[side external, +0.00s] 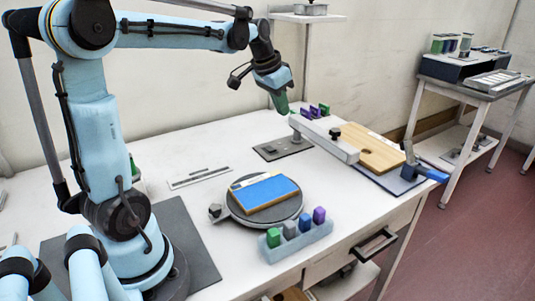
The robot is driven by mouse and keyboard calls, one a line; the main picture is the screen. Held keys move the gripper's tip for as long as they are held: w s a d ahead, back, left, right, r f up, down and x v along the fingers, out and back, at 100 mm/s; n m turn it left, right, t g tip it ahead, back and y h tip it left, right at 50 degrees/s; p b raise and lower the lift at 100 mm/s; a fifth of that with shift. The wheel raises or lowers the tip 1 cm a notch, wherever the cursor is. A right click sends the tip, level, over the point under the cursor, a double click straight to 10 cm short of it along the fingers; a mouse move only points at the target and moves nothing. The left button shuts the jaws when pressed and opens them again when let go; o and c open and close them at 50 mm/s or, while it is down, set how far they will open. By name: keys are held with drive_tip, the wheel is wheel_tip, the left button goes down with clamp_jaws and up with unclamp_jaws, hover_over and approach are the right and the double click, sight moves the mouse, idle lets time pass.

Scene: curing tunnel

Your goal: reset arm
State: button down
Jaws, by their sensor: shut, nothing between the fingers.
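My light blue arm stands at the left of the white table (217,239) and reaches across its back. My gripper (282,107) hangs over the back part of the table, pointing down. Its green fingertips are together, with nothing seen between them.
A round dark turntable (238,214) bears a blue-topped board (265,190). In front is a pale rack (300,243) with coloured blocks. A second table (478,90) stands at the right.

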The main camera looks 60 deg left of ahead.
drive_tip(key=s+d+f+t, duration=0.1)
drive_tip(key=s+d+f, duration=0.1)
drive_tip(key=s+d, duration=0.4)
drive_tip(key=s+d+f+t, duration=0.1)
drive_tip(key=s+d+f, duration=0.2)
drive_tip(key=s+d, duration=0.3)
drive_tip(key=d, duration=0.5)
drive_tip(key=shift+f+t, duration=0.35)
drive_tip(key=shift+t, duration=0.05)
